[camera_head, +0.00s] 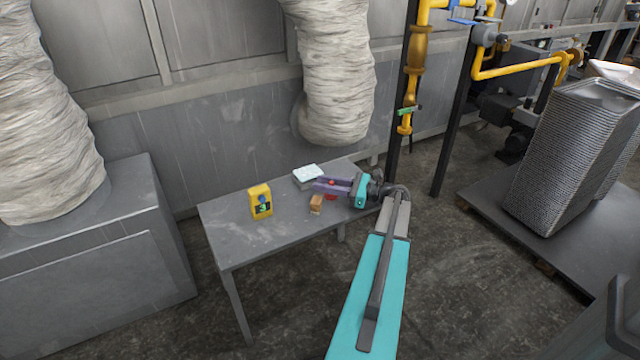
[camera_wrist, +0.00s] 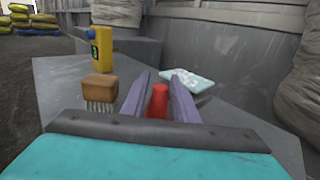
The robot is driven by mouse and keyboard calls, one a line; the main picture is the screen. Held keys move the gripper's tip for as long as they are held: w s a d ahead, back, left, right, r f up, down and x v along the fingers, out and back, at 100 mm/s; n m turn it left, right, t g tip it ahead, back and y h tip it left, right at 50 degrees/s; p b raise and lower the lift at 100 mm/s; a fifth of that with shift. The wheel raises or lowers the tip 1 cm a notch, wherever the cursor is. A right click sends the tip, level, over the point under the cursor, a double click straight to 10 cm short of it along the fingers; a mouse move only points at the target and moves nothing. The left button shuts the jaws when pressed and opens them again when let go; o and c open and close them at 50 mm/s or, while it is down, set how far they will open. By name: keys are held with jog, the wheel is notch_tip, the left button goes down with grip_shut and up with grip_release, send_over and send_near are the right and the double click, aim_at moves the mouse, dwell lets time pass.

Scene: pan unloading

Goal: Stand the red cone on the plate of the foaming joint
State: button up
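The red cone (camera_head: 331,197) stands on the grey table (camera_head: 225,228) toward its right end. In the wrist view the cone (camera_wrist: 157,101) is upright between the two purple fingers of my gripper (camera_wrist: 162,76), with a narrow gap on each side. My gripper (camera_head: 318,186) is open and reaches in from the right, low over the table. The cone's base is partly hidden by my gripper. A low block with a pale, foamy-looking top plate (camera_head: 308,171) lies behind the fingers; it also shows in the wrist view (camera_wrist: 187,80). I cannot tell for certain that it is the foaming joint.
A brown brush (camera_head: 316,202) with bristles down stands just in front of the fingers, left of them in the wrist view (camera_wrist: 99,87). A yellow container (camera_head: 260,200) stands farther left. A grey wall runs behind the table.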

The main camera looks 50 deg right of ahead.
jog(key=p+v, duration=0.2)
jog(key=v, duration=0.7)
jog(key=shift+s+d+p, duration=0.2)
jog(key=shift+s+p, duration=0.1)
jog(key=shift+s, duration=0.05)
jog(key=shift+s+d, duration=0.1)
jog(key=shift+s, duration=0.3)
jog(key=shift+s, duration=0.2)
